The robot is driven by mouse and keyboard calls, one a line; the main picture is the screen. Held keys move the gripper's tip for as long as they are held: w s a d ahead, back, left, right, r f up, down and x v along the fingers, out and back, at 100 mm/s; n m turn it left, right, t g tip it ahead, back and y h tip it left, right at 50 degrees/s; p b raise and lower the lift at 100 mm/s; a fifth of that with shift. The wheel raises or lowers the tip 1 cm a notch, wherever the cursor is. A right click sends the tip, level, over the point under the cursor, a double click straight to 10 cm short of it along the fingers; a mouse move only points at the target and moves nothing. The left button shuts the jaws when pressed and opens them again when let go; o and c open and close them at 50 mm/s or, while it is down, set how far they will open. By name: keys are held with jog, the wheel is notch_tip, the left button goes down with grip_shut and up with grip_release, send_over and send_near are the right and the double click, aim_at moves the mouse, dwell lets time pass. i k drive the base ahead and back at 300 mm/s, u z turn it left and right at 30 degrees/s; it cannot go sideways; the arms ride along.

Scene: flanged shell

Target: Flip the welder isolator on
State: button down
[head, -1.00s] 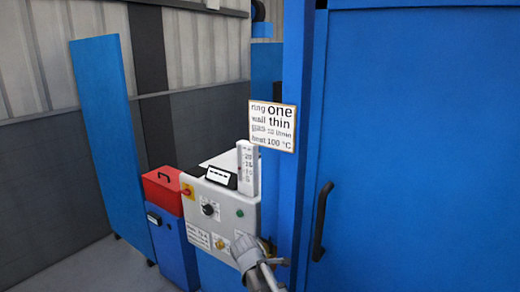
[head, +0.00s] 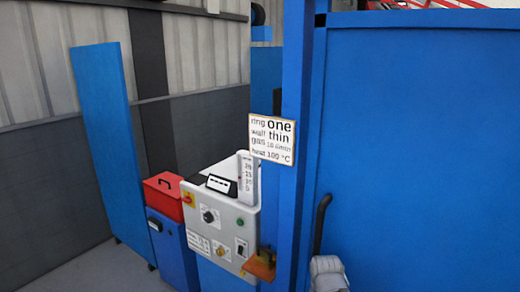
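The grey welder control panel (head: 222,225) stands left of the blue post. A red rotary switch on a yellow plate (head: 188,198), which looks like an isolator, is at its upper left. Its exact setting is too small to read. A black toggle or rocker on a white plate (head: 241,247) is at the lower right of the panel; its position is unclear. I cannot make out my fingertips there.
A sign (head: 272,139) hangs on the blue post (head: 293,90). A red box (head: 162,194) sits on a blue cabinet (head: 168,245). An orange-brown ledge (head: 259,268) juts beside the panel.

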aim_at(187, 200)
jog(key=z, duration=0.05)
jog(key=k, duration=0.65)
jog(key=u, duration=0.45)
jog(key=i, duration=1.5)
jog(key=u, duration=0.4)
jog(key=k, duration=0.65)
jog(key=u, duration=0.05)
